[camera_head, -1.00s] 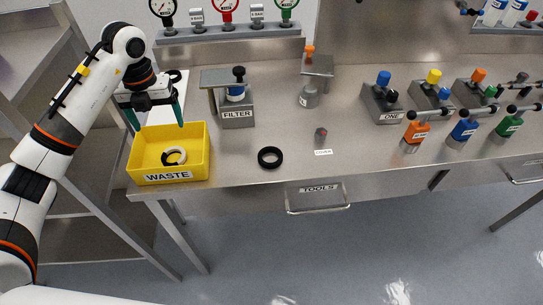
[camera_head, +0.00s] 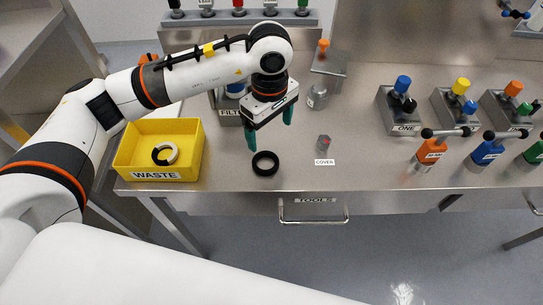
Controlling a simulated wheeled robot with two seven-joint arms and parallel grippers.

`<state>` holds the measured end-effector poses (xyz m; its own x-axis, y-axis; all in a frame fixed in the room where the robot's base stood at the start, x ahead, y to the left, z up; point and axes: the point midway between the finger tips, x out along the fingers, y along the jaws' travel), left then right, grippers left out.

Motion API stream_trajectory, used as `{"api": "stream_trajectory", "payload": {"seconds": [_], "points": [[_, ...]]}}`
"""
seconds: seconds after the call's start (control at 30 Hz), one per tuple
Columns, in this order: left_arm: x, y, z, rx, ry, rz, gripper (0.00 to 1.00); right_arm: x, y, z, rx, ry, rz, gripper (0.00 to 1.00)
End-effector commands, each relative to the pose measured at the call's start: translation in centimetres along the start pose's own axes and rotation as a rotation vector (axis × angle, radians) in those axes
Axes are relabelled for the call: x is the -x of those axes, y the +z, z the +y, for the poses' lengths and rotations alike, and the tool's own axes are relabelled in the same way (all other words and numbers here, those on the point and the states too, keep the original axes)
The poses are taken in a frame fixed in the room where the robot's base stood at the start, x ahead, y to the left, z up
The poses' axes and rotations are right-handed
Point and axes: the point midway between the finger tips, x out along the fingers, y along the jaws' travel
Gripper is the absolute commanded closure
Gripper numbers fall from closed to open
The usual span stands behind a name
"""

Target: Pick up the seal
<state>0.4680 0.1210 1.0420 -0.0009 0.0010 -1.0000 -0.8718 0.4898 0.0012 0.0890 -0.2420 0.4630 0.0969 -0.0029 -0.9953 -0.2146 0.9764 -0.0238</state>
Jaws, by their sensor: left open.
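The seal is a black ring (camera_head: 265,164) lying flat on the steel bench, left of the COVER label. My left gripper (camera_head: 268,140) is open with green fingers pointing down. It is above and slightly behind the ring in the picture, apart from it, with nothing between the fingers. A yellow WASTE bin (camera_head: 190,166) at the left holds a white ring (camera_head: 165,153) and a dark ring partly under or beside it. My right gripper is not in view.
The FILTER stand (camera_head: 229,118) is partly hidden behind my left arm. Valve blocks (camera_head: 402,112) and coloured handles (camera_head: 432,150) fill the right side. Bench is clear around the ring.

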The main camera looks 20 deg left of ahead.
Motion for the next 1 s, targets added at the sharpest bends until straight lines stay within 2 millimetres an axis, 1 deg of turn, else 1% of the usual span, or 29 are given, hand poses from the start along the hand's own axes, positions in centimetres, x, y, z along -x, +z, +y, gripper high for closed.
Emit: {"api": "stream_trajectory", "payload": {"seconds": [0.03, 0.1, 0.2, 0.3, 0.43, 0.53, 0.67, 0.7, 0.8, 0.9, 1.0], "points": [[-0.7, 0.0, 0.2, 0.0, 0.007, 0.003, 0.13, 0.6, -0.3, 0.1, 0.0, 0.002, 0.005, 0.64], [-2.0, 0.0, 0.2, 0.004, 0.007, 0.003, 0.13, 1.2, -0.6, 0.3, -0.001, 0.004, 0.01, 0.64], [-3.7, 0.0, 0.2, 0.003, 0.006, 0.002, 0.13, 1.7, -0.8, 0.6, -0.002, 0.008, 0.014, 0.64], [-5.0, 0.0, 0.1, 0.006, 0.003, 0.002, 0.13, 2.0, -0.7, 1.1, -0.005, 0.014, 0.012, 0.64], [-5.8, 0.0, 0.2, 0.005, 0.002, 0.001, 0.13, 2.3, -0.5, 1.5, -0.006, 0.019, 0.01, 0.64], [-6.7, 0.0, 0.5, 0.006, 0.006, 0.002, 0.13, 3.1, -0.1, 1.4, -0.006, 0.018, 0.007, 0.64], [-8.6, -0.1, 1.1, 0.007, 0.007, 0.003, 0.13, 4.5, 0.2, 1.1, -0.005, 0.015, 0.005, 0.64], [-9.3, -0.1, 1.0, 0.008, 0.005, 0.001, 0.13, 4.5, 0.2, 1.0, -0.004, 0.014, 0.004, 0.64], [-10.5, 0.0, 0.9, 0.007, 0.003, 0.001, 0.13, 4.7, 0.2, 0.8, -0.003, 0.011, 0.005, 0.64], [-11.0, -0.1, 0.9, 0.006, 0.001, 0.0, 0.13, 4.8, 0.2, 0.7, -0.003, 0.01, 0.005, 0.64], [-11.1, -0.1, 0.9, 0.006, 0.0, 0.0, 0.13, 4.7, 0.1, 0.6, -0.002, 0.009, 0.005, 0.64]]}}
